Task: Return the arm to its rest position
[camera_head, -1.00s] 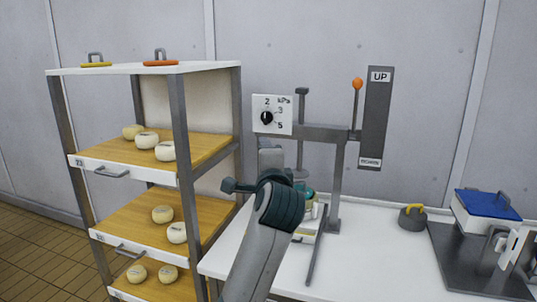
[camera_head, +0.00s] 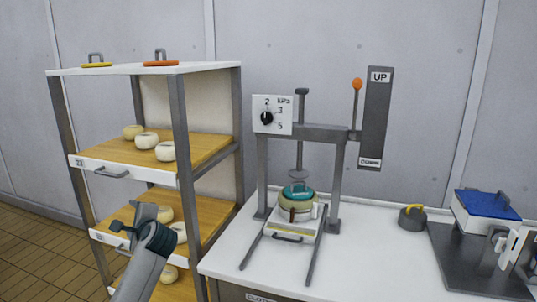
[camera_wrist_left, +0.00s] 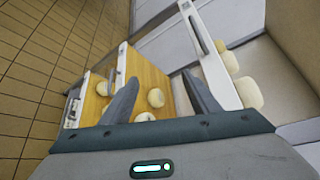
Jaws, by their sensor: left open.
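My left arm comes in from the bottom of the head view. Its left gripper (camera_head: 148,214) is in front of the lower shelves of the rack, left of the white table. In the left wrist view the two fingers of this gripper (camera_wrist_left: 161,80) stand apart with nothing held between them. Rack boards and pale round cheeses (camera_wrist_left: 156,97) show beyond the fingers. In the head view the arm hides part of the lower shelves and some cheeses. My right gripper is not in view.
The shelf rack (camera_head: 180,110) holds cheeses on wooden boards. A press (camera_head: 305,132) stands on the white table (camera_head: 375,265) with a teal-topped mould (camera_head: 297,194) under its plunger. A dark weight (camera_head: 412,218) and a blue-lidded box (camera_head: 488,203) are at the right.

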